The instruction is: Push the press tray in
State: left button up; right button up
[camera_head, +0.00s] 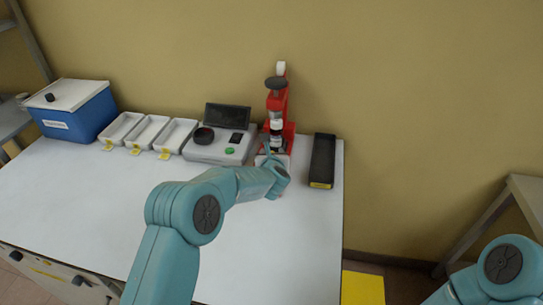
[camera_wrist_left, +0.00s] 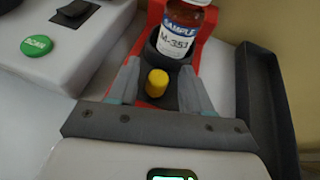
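The red press (camera_head: 290,130) stands at the back right of the white table. A sample bottle (camera_wrist_left: 181,36) with a white label sits upright in a dark holder on the press in the left wrist view. A yellow knob (camera_wrist_left: 157,83) sits on a dark part, apparently the press tray (camera_wrist_left: 169,99), in front of the bottle. My left gripper (camera_wrist_left: 160,80) is open, with one finger on each side of the knob and a gap on both sides. In the head view my left gripper (camera_head: 268,150) is at the front of the press, and my wrist hides the tray.
A grey device with a green button (camera_wrist_left: 36,45) stands left of the press. A black open tray (camera_head: 322,160) stands close on the right. White trays (camera_head: 148,134) and a blue box (camera_head: 75,112) are farther left. The front of the table is clear.

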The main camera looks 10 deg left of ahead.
pick_arm(q)
jog(key=shift+s+r, duration=0.1)
jog(key=shift+s, duration=0.2)
jog(key=shift+s+d, duration=0.1)
jog(key=shift+s, duration=0.15)
jog(key=b+v, duration=0.4)
jog(key=v, duration=1.1)
jog(key=shift+r, duration=0.15)
jog(key=shift+s, duration=0.15)
